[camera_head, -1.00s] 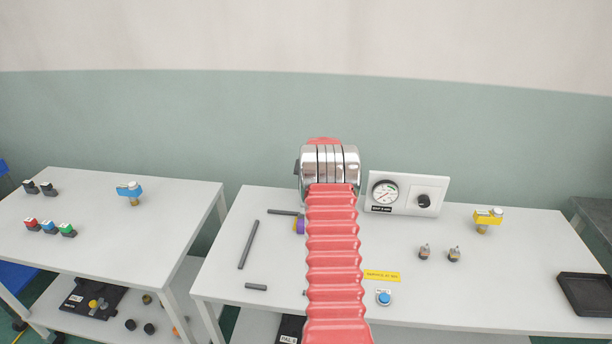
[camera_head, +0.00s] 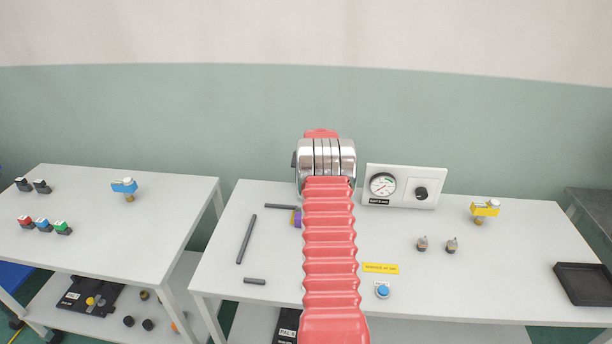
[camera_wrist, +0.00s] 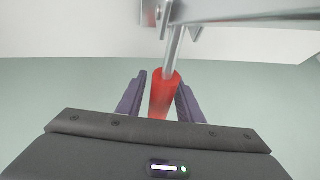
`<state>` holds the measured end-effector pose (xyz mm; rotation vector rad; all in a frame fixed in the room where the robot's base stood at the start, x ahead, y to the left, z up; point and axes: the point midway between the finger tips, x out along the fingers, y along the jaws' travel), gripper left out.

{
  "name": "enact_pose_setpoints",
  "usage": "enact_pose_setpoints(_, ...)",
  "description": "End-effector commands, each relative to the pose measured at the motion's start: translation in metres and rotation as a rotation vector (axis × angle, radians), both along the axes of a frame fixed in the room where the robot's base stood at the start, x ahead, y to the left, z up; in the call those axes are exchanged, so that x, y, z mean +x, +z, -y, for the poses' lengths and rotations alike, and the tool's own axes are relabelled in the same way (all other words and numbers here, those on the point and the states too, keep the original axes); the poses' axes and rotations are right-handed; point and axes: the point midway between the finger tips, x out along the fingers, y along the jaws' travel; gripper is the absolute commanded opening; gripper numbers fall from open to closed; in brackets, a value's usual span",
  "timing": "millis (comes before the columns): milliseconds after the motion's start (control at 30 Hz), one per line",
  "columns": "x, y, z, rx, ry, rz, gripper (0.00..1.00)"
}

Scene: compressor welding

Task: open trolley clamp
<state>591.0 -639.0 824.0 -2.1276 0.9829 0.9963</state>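In the wrist view a red handle (camera_wrist: 164,96) on a metal rod (camera_wrist: 173,50) hangs from a grey metal bar and bracket (camera_wrist: 235,12) at the top. It looks like the clamp's lever. My gripper (camera_wrist: 161,78) has its two purple fingers on either side of the handle. A narrow gap shows between the left finger and the handle; the right finger is very close to it or touching. In the head view my red-sleeved arm points away from the camera and hides my gripper and the clamp.
The main table (camera_head: 520,300) carries a gauge panel (camera_head: 400,187), a yellow-topped fitting (camera_head: 484,209), dark rods (camera_head: 246,239), a blue button (camera_head: 383,291) and a black tray (camera_head: 584,284). A second table (camera_head: 130,240) at left holds coloured blocks and a blue-topped fitting (camera_head: 125,186).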

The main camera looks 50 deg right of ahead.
Motion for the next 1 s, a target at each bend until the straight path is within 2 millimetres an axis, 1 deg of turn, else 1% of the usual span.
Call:
enact_pose_setpoints(300, -0.001, 0.000, 0.000, 0.000, 0.000, -0.001, 0.38)
enact_pose_setpoints(467, -0.003, 0.005, -0.002, 0.001, 0.000, -0.001, 0.38)
enact_pose_setpoints(667, -0.011, 0.019, -0.007, 0.000, -0.001, -0.001, 0.38)
enact_pose_setpoints(1000, -0.030, 0.052, -0.022, 0.001, -0.002, 0.000, 0.38)
